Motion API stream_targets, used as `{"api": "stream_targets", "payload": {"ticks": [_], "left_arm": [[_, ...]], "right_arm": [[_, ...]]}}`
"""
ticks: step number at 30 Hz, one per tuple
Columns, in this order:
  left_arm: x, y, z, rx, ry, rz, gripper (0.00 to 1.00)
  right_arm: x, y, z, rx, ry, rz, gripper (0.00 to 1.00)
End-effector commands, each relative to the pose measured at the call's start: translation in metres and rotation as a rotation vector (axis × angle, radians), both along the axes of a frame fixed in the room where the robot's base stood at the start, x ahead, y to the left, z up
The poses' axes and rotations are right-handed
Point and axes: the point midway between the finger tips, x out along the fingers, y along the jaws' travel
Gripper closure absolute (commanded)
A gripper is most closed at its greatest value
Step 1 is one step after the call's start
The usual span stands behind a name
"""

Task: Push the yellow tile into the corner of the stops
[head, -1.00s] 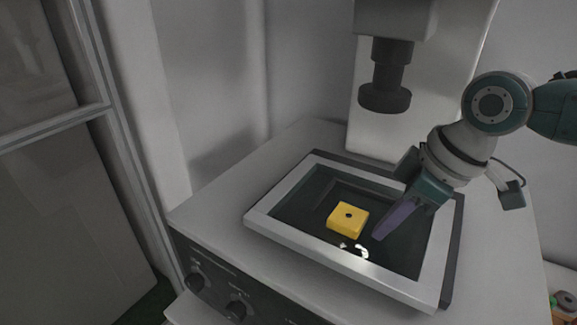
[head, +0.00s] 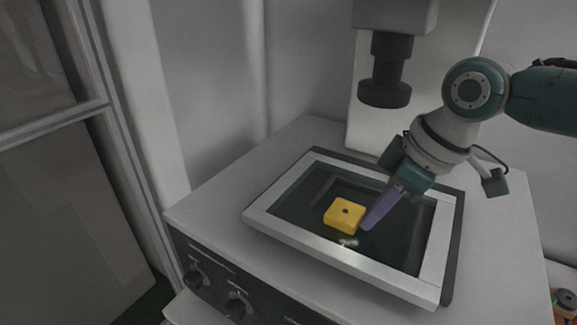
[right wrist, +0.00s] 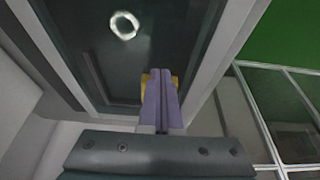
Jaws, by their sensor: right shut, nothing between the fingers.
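The yellow tile (head: 340,220), a square block with a dark round hole on top, lies on the dark glass floor of a framed tray. My right gripper (head: 366,226) is shut, its purple fingers pointing down at the tile's right side, touching it or very close. In the right wrist view the closed fingers (right wrist: 161,80) hide most of the tile (right wrist: 146,84); only yellow edges show. A thin dark bar (head: 324,189), which looks like one of the stops, lies beyond the tile toward the tray's back left. The stops' corner is hard to make out. My left gripper is not in view.
The tray's pale raised frame (head: 300,238) surrounds the dark floor. A dark cylindrical head (head: 385,92) of the machine hangs above the back of the tray. Knobs (head: 236,305) are on the front panel. Glass floor left of the tile is clear.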

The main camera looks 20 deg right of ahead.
Motion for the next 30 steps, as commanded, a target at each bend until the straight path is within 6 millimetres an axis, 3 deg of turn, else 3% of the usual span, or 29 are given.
{"api": "stream_targets", "payload": {"ticks": [24, 30], "left_arm": [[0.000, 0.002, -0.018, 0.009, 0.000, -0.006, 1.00], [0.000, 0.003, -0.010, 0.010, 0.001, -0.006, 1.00]], "right_arm": [[0.022, 0.019, -0.001, 0.000, -0.001, 0.001, 1.00], [0.020, 0.018, 0.006, 0.001, -0.001, 0.000, 1.00]]}}
